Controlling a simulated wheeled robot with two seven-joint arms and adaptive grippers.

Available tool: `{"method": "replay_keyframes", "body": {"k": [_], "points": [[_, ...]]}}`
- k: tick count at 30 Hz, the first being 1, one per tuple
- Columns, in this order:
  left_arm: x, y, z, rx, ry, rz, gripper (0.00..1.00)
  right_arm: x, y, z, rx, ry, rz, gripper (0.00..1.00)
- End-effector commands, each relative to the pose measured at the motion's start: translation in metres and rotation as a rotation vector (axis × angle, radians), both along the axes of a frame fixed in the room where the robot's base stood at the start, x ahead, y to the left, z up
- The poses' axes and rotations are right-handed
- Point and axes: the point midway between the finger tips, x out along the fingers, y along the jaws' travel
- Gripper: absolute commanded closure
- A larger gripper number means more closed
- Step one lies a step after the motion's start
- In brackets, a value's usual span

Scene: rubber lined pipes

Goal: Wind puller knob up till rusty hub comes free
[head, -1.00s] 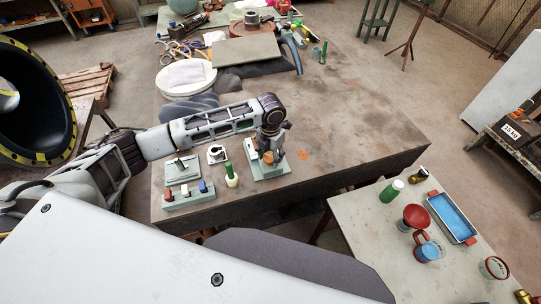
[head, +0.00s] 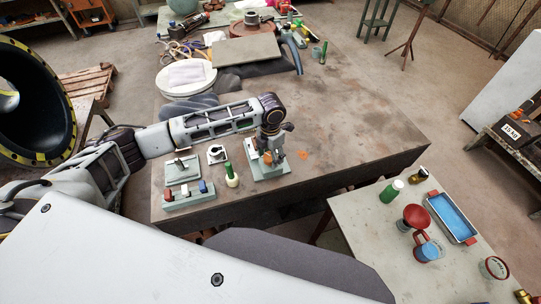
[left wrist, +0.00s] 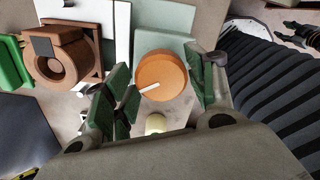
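The orange round knob (left wrist: 161,76) with a white pointer line sits between the two green-padded fingers of my left gripper (left wrist: 163,84) in the left wrist view. The fingers stand apart on either side of it, with narrow gaps; contact is not clear. The rusty brown hub (left wrist: 65,58) is at the left of that view, round with a dark bore. In the head view my left gripper (head: 271,150) points down over the pale green puller base (head: 270,173), largely hiding what is on it. My right gripper is not in view.
Left of the puller stand a green-and-white bottle (head: 231,176), a small fixture plate (head: 182,170) and a rack with coloured blocks (head: 188,196). The brown workbench (head: 350,115) is clear to the right. A side table (head: 365,215) holds a blue tray (head: 452,217) and cups.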

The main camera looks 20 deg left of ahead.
Motion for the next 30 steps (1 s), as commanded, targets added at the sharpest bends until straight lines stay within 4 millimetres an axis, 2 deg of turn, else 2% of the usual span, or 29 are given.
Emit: {"method": "replay_keyframes", "body": {"k": [3, 17, 23, 30], "points": [[-0.001, 0.0, -0.001, 0.001, 0.002, 0.0, 0.29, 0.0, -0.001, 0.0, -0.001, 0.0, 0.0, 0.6], [-0.001, 0.0, 0.004, 0.001, 0.003, 0.0, 0.29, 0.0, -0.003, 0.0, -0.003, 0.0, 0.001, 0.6], [0.0, 0.0, 0.022, 0.0, 0.0, 0.0, 0.29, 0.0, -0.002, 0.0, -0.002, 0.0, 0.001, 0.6], [0.0, 0.0, 0.056, 0.0, -0.001, 0.0, 0.29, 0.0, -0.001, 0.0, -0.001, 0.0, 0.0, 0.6]]}}
